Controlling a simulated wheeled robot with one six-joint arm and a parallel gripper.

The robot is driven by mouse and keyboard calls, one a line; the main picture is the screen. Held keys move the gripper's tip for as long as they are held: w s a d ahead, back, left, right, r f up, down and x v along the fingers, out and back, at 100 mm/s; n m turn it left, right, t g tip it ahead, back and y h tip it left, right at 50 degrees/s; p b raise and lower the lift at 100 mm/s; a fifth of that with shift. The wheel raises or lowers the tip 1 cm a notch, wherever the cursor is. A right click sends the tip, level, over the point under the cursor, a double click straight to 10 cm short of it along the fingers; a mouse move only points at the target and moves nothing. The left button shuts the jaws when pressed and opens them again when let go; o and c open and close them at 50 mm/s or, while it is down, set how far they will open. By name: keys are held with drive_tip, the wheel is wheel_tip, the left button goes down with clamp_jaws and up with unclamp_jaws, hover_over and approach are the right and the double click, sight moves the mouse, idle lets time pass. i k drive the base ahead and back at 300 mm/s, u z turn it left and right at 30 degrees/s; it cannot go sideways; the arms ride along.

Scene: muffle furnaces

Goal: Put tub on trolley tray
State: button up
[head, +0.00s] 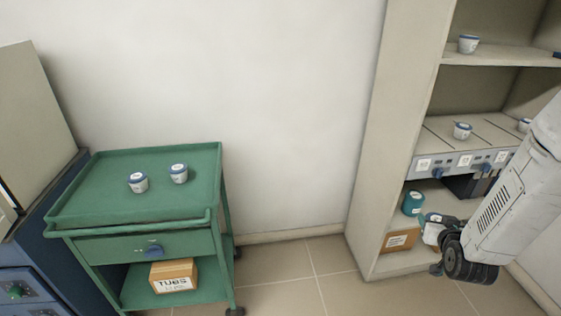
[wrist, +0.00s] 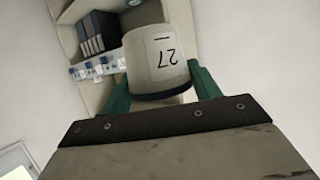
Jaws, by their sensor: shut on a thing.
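My gripper (head: 436,226) is at the right in the head view, in front of the shelf unit's lower part. The held tub (head: 431,235) shows only partly in the head view. The green trolley stands at the left, well apart from my gripper. Its top tray (head: 95,196) bears two white tubs with blue rims, a left one (head: 138,183) and a right one (head: 179,174). The tray's front and left are bare.
The shelf unit (head: 385,150) holds more tubs, one on the upper shelf (head: 468,44) and one on the drawer block (head: 462,131). A teal container (head: 412,203) and a cardboard box (head: 400,239) are near my gripper. A TUBS box (head: 173,275) sits on the trolley's lower shelf. Floor between is clear.

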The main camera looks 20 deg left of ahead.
sight(108, 192)
drive_tip(key=u, duration=2.5)
drive_tip(key=i, duration=0.45)
